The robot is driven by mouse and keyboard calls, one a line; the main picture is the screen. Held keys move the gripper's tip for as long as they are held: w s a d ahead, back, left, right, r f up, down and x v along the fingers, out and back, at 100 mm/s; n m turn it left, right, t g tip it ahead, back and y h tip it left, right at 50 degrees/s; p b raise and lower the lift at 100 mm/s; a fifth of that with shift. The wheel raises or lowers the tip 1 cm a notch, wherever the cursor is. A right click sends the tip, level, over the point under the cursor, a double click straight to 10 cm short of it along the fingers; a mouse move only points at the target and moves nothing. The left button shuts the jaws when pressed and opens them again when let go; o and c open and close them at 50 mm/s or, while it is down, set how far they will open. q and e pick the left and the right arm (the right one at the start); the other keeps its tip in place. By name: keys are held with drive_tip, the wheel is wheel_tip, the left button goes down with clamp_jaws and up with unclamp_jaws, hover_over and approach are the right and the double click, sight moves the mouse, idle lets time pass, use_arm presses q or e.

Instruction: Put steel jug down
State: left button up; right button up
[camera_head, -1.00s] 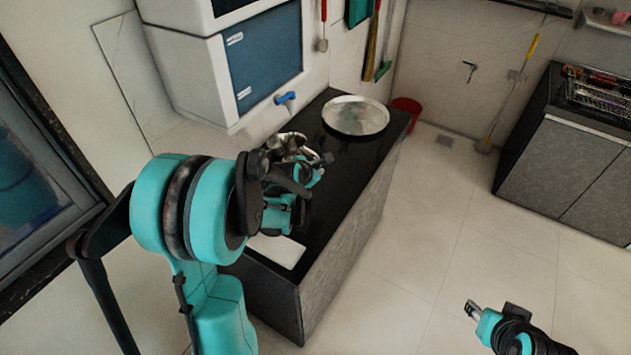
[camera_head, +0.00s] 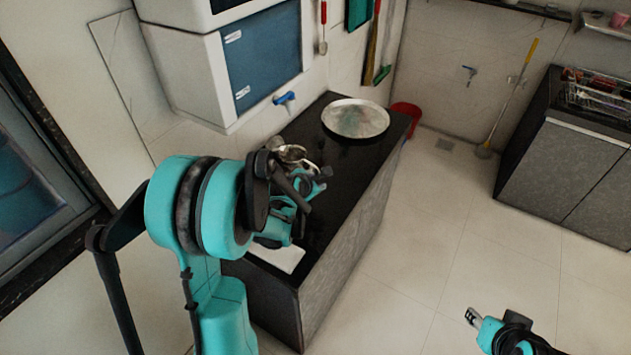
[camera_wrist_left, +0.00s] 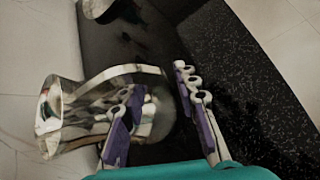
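The shiny steel jug (camera_head: 293,153) is at the left edge of the dark counter (camera_head: 350,165), partly hidden by my left arm in the head view. In the left wrist view the jug (camera_wrist_left: 85,110) lies across the picture, its flared mouth to the left. My left gripper (camera_head: 308,190) is at the jug; in the wrist view its fingers (camera_wrist_left: 160,118) are spread. One finger overlaps the jug and the other is right of it, with a gap. Whether the base touches the counter is unclear. My right gripper (camera_head: 471,316) is over the floor, apart from the counter.
A round metal tray (camera_head: 355,119) lies at the counter's far end. A pale board (camera_head: 277,257) lies at the near end. A blue tap (camera_head: 285,98) sticks out from the wall above. A red bucket (camera_head: 406,115) stands behind the counter.

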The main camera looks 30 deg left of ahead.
use_arm(q)
drive_tip(key=shift+r, duration=0.1)
drive_tip(key=shift+s+r, duration=0.1)
drive_tip(key=shift+r, duration=0.1)
drive_tip(key=p+v, duration=0.4)
drive_tip(key=v, duration=0.8)
drive_tip(key=s+d+r+m+g, duration=0.1)
drive_tip(key=s+d+m, duration=0.3)
drive_tip(key=m, duration=0.6)
drive_tip(key=s+d+r+m+g, duration=0.1)
drive_tip(key=s+d+m, duration=0.4)
drive_tip(key=m, duration=0.5)
drive_tip(key=s+d+r+m+g+h, duration=0.1)
drive_tip(key=s+d+m, duration=0.4)
drive_tip(key=m, duration=0.5)
drive_tip(key=shift+s+r, duration=0.8)
drive_tip(key=shift+s, duration=0.2)
drive_tip(key=shift+o, duration=0.2)
drive_tip(key=shift+w, duration=0.1)
